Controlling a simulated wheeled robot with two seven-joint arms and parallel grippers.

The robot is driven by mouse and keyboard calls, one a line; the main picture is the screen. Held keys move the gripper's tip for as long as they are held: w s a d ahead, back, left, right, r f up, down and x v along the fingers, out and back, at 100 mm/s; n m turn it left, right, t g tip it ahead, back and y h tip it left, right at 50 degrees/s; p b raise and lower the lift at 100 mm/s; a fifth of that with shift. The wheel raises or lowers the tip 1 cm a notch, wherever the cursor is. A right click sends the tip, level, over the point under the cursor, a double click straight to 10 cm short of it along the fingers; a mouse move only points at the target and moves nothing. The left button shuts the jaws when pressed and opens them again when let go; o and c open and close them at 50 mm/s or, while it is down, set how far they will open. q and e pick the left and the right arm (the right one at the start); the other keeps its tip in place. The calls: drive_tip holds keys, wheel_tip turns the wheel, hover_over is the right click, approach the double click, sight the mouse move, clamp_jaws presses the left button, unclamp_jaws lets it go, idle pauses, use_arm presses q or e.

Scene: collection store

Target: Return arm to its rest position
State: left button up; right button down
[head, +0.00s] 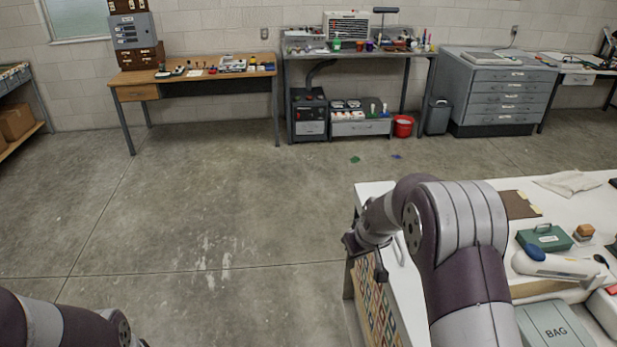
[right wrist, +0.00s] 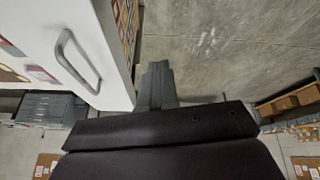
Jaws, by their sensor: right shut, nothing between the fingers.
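My right arm (head: 465,230) reaches up from the bottom of the head view and bends over the near left edge of the white table.
The white table (head: 378,188) holds a green box (head: 545,238), a grey box marked BAG (head: 553,325), a white and blue tool (head: 560,265) and a cloth (head: 570,183). Its handle (right wrist: 76,60) is near my right gripper. Open floor (head: 200,220) lies left; benches stand behind.

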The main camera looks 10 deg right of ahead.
drive_tip(key=s+a+g, duration=0.1)
drive_tip(key=s+a, duration=0.2)
drive_tip(key=s, duration=0.8)
drive_tip(key=s+a+r+m+g, duration=0.1)
drive_tip(key=s+a, duration=0.3)
drive_tip(key=s, duration=0.8)
drive_tip(key=shift+s+r+g, duration=0.25)
drive_tip(key=shift+r+g, duration=0.05)
drive_tip(key=shift+g, duration=0.5)
